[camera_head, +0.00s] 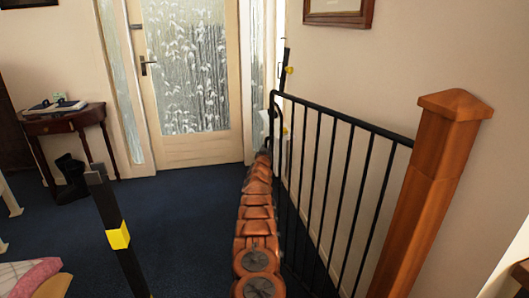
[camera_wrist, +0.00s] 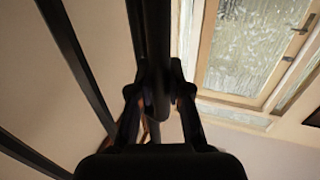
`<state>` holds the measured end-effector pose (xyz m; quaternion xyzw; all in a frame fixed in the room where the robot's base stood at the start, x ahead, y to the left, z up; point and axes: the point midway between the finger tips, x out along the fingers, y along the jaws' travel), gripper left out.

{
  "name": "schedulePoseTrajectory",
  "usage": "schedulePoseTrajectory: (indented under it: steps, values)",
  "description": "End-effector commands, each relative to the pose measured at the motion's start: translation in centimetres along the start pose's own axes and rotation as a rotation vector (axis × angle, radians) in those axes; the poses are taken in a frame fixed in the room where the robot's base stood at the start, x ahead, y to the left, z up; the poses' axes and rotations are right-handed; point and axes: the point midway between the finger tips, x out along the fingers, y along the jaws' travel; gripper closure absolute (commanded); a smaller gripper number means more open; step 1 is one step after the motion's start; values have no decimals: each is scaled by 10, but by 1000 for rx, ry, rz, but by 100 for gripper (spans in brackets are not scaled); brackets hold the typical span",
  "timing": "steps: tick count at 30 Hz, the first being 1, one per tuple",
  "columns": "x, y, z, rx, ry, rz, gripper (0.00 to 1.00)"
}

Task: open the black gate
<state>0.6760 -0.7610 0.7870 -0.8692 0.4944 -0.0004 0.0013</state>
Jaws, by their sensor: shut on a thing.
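The black gate (camera_head: 340,117) is a panel of upright bars under a top rail, at the right of the head view. It runs along the wall from near a wooden post to its rounded far corner. My arm reaches forward along its left side to that far end. My gripper (camera_wrist: 158,95) is shut on a black gate bar (camera_wrist: 150,30) in the wrist view. The fingers hide part of the bar. In the head view the gripper is small and dark beside the gate's far end, and its fingers cannot be made out.
A wooden post (camera_head: 430,190) stands at the near right. A black upright with a yellow band (camera_head: 117,235) stands at the left front. A closed glazed door (camera_head: 190,90) is at the back, and a small dark table (camera_head: 65,122) at the back left. Blue carpet (camera_head: 180,210) between is clear.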

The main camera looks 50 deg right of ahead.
Motion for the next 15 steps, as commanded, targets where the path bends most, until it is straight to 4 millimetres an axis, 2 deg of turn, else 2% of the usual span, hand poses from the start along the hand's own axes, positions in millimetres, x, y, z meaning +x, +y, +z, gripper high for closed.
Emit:
schedulePoseTrajectory:
  steps: [15]
  values:
    - [5, 18, 2, -2, -3, 6, 100]
